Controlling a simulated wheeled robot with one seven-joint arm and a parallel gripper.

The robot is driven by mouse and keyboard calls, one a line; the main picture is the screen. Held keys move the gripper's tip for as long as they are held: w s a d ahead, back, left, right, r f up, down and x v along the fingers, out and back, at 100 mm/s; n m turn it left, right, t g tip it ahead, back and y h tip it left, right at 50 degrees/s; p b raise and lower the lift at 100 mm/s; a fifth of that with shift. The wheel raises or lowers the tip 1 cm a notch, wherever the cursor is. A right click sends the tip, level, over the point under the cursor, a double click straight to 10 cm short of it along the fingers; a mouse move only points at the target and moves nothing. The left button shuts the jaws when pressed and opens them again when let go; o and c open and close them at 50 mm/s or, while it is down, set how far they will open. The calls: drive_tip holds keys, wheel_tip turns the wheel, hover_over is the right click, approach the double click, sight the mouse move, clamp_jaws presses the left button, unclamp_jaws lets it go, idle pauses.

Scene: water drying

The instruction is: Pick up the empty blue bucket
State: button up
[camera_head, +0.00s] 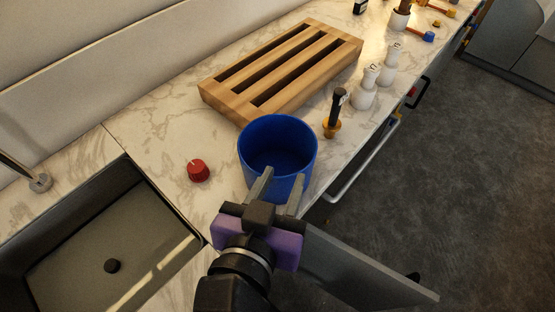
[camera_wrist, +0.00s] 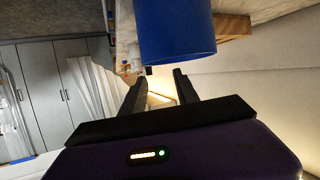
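The blue bucket (camera_head: 258,158) stands upright on the marble counter, and its inside looks empty. My gripper (camera_head: 280,180) is at the bucket's near side, with its two fingers apart. In the head view the fingertips overlap the bucket's near wall; I cannot tell whether they touch it. In the wrist view the bucket (camera_wrist: 175,30) fills the top middle, and the open fingers (camera_wrist: 159,80) show below it with nothing between them.
A wooden slatted rack (camera_head: 285,65) lies behind the bucket. A red knob-like object (camera_head: 198,170) is to its left, and a dark-handled item (camera_head: 335,112) and white shakers (camera_head: 365,90) are to its right. A sink (camera_head: 100,250) is at left. An open cabinet door (camera_head: 350,270) hangs below the counter.

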sight(314, 150)
drive_tip(key=shift+m+g+h, duration=0.5)
drive_tip(key=shift+m+h, duration=0.1)
drive_tip(key=shift+m, duration=0.3)
drive_tip(key=shift+s+d+p+x, duration=0.1)
drive_tip(key=shift+d+p+x, duration=0.2)
drive_tip(key=shift+x, duration=1.55)
drive_tip(key=shift+s+d+p+x, duration=0.1)
drive_tip(key=shift+d+p+x, duration=0.15)
drive_tip(key=shift+x, duration=1.65)
drive_tip(key=shift+s+d+p+x, duration=0.15)
drive_tip(key=shift+d+p+x, duration=0.15)
drive_tip(key=shift+x, duration=1.55)
clamp_jaws()
drive_tip(key=shift+f, duration=0.1)
